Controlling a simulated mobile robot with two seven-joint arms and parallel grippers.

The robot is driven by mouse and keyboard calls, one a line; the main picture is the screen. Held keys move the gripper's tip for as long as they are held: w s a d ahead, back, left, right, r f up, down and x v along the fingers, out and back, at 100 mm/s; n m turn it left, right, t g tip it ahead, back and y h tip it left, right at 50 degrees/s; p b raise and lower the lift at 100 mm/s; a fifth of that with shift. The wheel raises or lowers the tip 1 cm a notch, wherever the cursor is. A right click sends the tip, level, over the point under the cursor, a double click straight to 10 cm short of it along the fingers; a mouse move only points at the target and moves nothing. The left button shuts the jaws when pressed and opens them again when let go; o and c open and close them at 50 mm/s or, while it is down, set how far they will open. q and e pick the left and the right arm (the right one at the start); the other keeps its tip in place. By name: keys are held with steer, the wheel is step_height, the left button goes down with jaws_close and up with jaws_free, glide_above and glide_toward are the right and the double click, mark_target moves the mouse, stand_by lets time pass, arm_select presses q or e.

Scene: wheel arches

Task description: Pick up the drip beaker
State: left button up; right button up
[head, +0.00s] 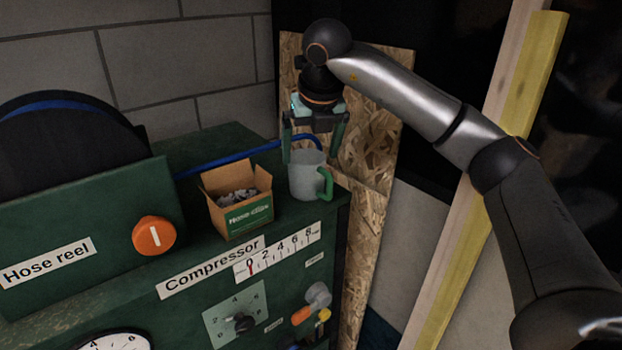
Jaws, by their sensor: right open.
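The drip beaker (305,182) is a translucent pale grey cup with a green handle on its right side. It stands upright on top of the green compressor cabinet, near the right edge. My right gripper (314,155) points down over the beaker, with its green fingers spread apart. The fingertips are about level with the beaker's rim in the picture; I cannot tell whether they touch it. My left gripper is not in view.
An open cardboard box of hose clips (241,214) stands just left of the beaker. A blue hose (225,160) runs behind both. The hose reel (75,160) fills the left. A chipboard panel (372,160) and leaning timber (490,175) stand to the right.

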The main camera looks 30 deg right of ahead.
mark_target(307, 170)
steer(key=x, duration=0.5)
steer(key=p+x, duration=0.1)
steer(key=x, duration=0.1)
steer(key=shift+w+d, duration=0.15)
steer(key=shift+w, duration=0.2)
steer(key=shift+c, duration=0.4)
steer(key=shift+r, duration=0.1)
steer(key=c, duration=1)
